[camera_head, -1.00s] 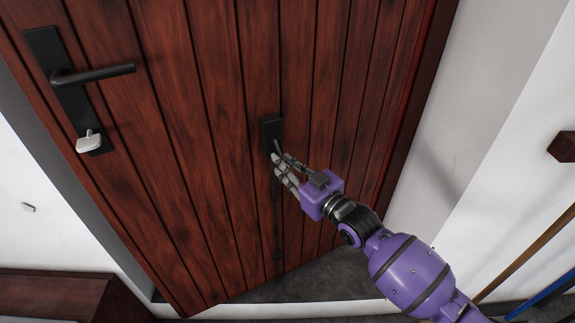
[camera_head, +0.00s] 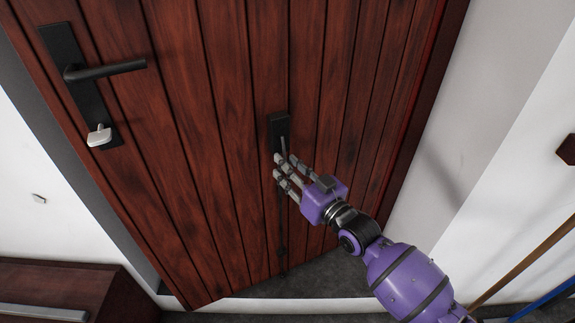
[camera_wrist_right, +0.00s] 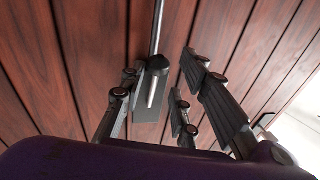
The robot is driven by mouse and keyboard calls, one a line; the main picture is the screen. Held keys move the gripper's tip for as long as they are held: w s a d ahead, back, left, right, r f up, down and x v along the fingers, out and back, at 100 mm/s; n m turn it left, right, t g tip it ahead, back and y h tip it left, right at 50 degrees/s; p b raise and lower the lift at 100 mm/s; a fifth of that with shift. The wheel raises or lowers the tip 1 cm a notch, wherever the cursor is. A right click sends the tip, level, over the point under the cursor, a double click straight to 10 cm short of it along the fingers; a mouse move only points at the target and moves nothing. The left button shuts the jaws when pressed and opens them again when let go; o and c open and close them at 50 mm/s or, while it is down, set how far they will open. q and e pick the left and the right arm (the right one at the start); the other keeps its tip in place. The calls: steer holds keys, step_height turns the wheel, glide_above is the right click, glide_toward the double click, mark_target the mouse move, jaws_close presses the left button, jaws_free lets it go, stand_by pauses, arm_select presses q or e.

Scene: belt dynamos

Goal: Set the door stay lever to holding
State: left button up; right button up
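The door stay is a dark plate (camera_head: 279,124) on the wooden door, with a small grey lever (camera_head: 283,145) on its lower part. A thin dark rod runs down the door below it, partly hidden by my fingers. My right gripper (camera_head: 283,165) is just below the lever with its fingers spread. In the right wrist view the grey lever (camera_wrist_right: 153,90) and the plate (camera_wrist_right: 147,108) lie between the spread fingers of my right gripper (camera_wrist_right: 158,74). Contact cannot be told. My left gripper is not in view.
The wooden door (camera_head: 215,130) fills the middle. A black door handle (camera_head: 105,69) with a pale key or knob (camera_head: 99,136) below is at the upper left. A wooden cabinet (camera_head: 70,285) stands at the lower left. Poles (camera_head: 535,260) lean at the right by white walls.

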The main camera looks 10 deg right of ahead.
steer(key=v, duration=1.1)
